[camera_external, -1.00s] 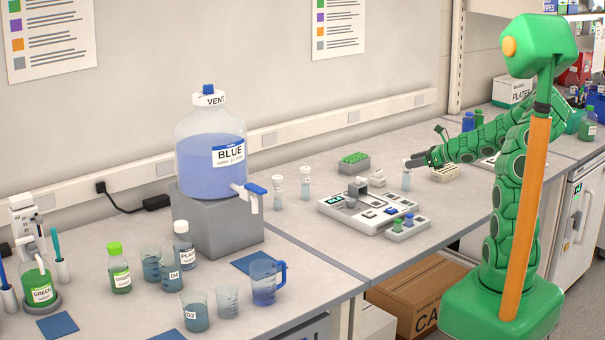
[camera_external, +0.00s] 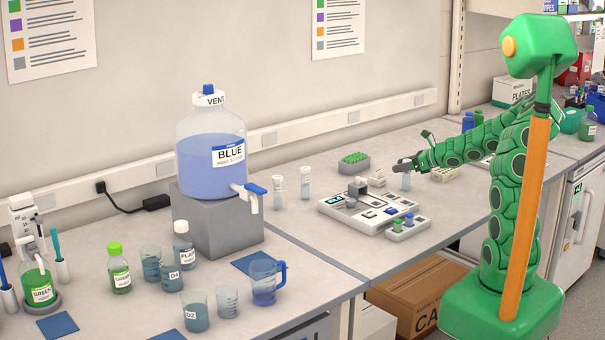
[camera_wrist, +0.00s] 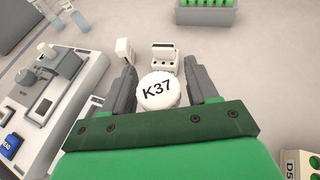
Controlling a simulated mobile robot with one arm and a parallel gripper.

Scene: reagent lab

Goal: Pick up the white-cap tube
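A clear tube with pale blue liquid (camera_external: 406,183) stands upright on the bench, right of the grey instrument. Its white cap, marked K37, shows in the wrist view (camera_wrist: 158,91) between the fingers. My gripper (camera_external: 403,166) is at the top of this tube and hides its cap in the external view. In the wrist view my gripper (camera_wrist: 160,76) has one grey finger on each side of the cap. The fingers look open, with a narrow gap at the right side; contact at the left is unclear. Two other white-capped tubes (camera_external: 278,187) (camera_external: 305,183) stand farther left.
The grey instrument (camera_external: 352,215) lies left of the tube, with a small block holding green and blue caps (camera_external: 408,230) in front. A rack of green caps (camera_external: 354,165) stands behind. Small white holders (camera_wrist: 164,57) stand just beyond the cap. A labelled rack (camera_wrist: 300,165) is at lower right.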

